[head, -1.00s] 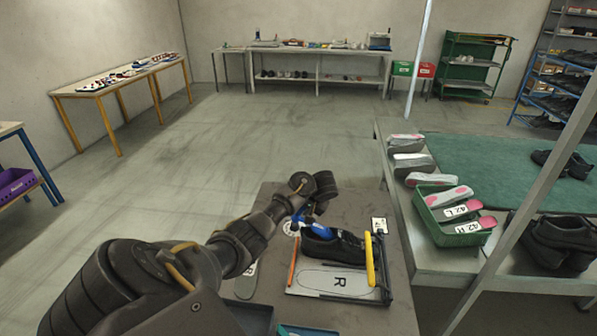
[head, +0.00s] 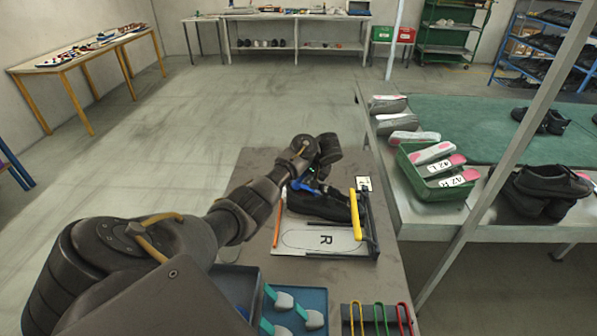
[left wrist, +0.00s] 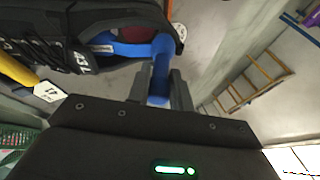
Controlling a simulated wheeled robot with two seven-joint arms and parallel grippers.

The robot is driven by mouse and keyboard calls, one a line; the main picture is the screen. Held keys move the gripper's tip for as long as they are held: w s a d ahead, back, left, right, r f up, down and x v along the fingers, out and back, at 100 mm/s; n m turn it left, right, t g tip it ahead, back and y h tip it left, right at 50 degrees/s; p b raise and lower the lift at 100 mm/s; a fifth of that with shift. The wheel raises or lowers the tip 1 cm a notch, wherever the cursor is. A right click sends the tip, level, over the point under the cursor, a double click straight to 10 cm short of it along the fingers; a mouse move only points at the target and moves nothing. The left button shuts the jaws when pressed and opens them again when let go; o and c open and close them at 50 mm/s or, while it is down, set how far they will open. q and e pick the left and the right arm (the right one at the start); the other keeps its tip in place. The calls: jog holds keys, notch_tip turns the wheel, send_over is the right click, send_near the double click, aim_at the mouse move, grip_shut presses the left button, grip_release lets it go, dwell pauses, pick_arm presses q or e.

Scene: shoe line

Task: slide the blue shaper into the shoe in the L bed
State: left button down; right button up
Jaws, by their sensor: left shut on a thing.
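A black shoe (head: 318,206) lies on the far part of the fixture, beyond the bare bed marked R (head: 320,240); the bed under the shoe is hidden. My left gripper (head: 317,177) is over the shoe's left end, shut on the blue shaper (head: 303,185). In the left wrist view the fingers (left wrist: 158,95) grip the shaper's upright blue stem (left wrist: 161,68). The shaper's body (left wrist: 125,47) lies within the shoe's opening (left wrist: 85,55), with its front hidden inside the shoe. My right gripper is not in view.
An orange bar (head: 278,226) and a yellow bar (head: 356,214) flank the beds. A blue tray (head: 312,298) with teal-handled pieces and a rack of coloured loops (head: 381,318) are nearer. A green crate of insoles (head: 437,203) stands on the bench at right.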

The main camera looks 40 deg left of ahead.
pick_arm(q)
jog(key=shift+w+d+f, duration=0.1)
jog(key=shift+d+f, duration=0.05)
jog(key=shift+f, duration=0.05)
jog(key=shift+f+h+p, duration=0.2)
jog(key=shift+h+p, duration=0.2)
jog(key=shift+s+a+f+n+t+h+p, duration=0.15)
jog(key=shift+s+a+f+t+h+p, duration=0.1)
jog(key=shift+f+t+p, duration=0.15)
jog(key=shift+s+a+f+n+t+h+p, duration=0.15)
jog(key=shift+f+t+h+p, duration=0.1)
jog(key=shift+f, duration=0.2)
jog(key=shift+a+f+t+h+p, duration=0.15)
jog(key=shift+f+t+h, duration=0.3)
jog(key=shift+f, duration=0.55)
jog(key=shift+d+f+t+h+p, duration=0.1)
jog(key=shift+f+t+h+p, duration=0.15)
jog(key=shift+f+h, duration=0.55)
jog(key=shift+f+y, duration=0.2)
jog(key=shift+y, duration=0.05)
jog(key=shift+s+a, duration=0.1)
jog(key=c, duration=1.2)
grip_release()
jog(key=shift+o, duration=0.2)
jog(key=shift+r, duration=0.1)
